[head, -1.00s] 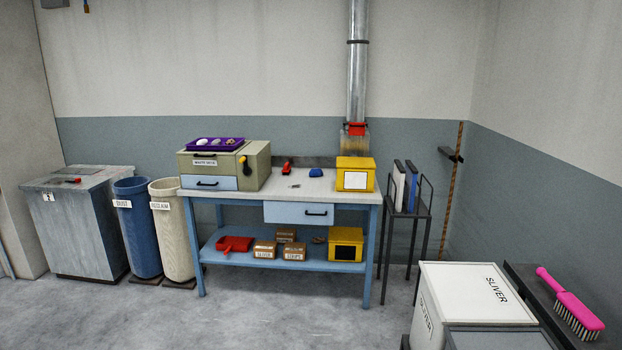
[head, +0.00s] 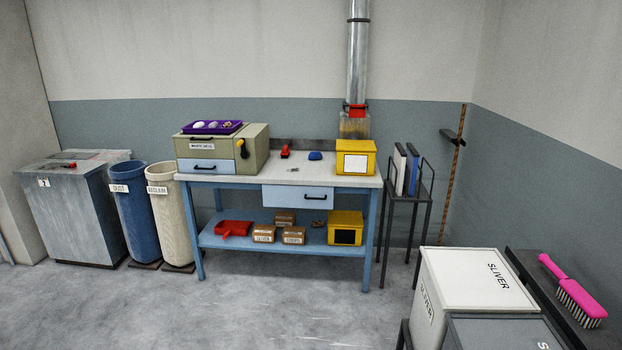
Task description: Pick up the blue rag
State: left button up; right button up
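A small blue item (head: 315,156), which looks like the blue rag, lies crumpled on the top of the workbench (head: 330,178), toward its back. It sits between a small red tool (head: 285,152) on its left and a yellow box (head: 355,158) on its right. It is small in the view, so its folds cannot be made out. Neither of my grippers shows in the head view.
A drawer box (head: 262,148) with a purple tray (head: 212,128) stands on the bench's left. Blue (head: 136,215) and cream (head: 172,215) bins stand left of the bench. The floor (head: 260,305) before the bench is clear.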

aim_at(315, 154)
jog(key=i+u, duration=0.15)
jog(key=i, duration=1.6)
jog(key=i+j+z, duration=0.2)
jog(key=i, duration=0.35)
jog(key=i+z, duration=0.15)
jog(key=i, duration=0.4)
jog(key=i+j+z, duration=0.2)
jog(key=i, duration=0.35)
jog(key=i+j+z, duration=0.15)
jog(key=i+z, duration=0.15)
jog(key=i, duration=0.2)
jog(key=i+j+z, duration=0.25)
jog(key=i, duration=0.2)
jog(key=i+j+z, duration=0.3)
jog(key=i+j, duration=0.05)
jog(key=i, duration=0.1)
